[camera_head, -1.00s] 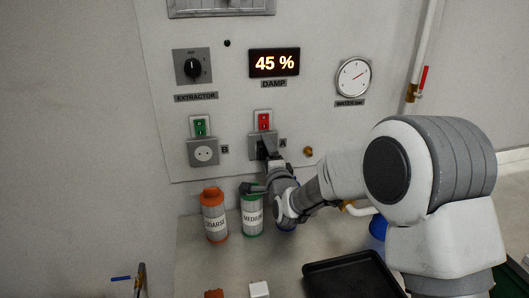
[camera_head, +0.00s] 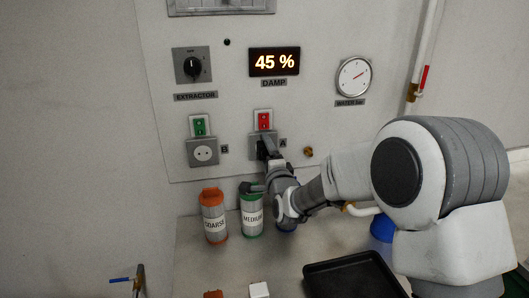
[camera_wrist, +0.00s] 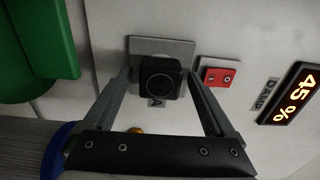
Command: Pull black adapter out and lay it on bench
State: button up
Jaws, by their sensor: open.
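The black adapter (camera_wrist: 160,78) sits in socket A on the wall panel, seen face-on in the wrist view. The grey plate of socket A (camera_wrist: 178,47) shows around it. My gripper (camera_wrist: 172,75) is open, with one finger on each side of the adapter and gaps showing between fingers and adapter. In the head view my gripper (camera_head: 268,150) is in front of socket A (camera_head: 254,145) and hides most of the adapter. The bench (camera_head: 200,270) lies below the panel.
An orange-capped COARSE bottle (camera_head: 214,216) and a green-capped MEDIUM bottle (camera_head: 252,215) stand on the bench below the sockets. A black tray (camera_head: 350,275) lies at the front. The red switch (camera_head: 264,120) is just above socket A; empty socket B (camera_head: 203,153) is left.

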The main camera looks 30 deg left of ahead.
aim_at(266, 153)
jog(key=shift+c, duration=0.3)
grip_shut()
jog(key=shift+s+d, duration=0.1)
jog(key=shift+b+v, duration=1.25)
jog(key=shift+v, duration=1.6)
jog(key=shift+s, duration=0.1)
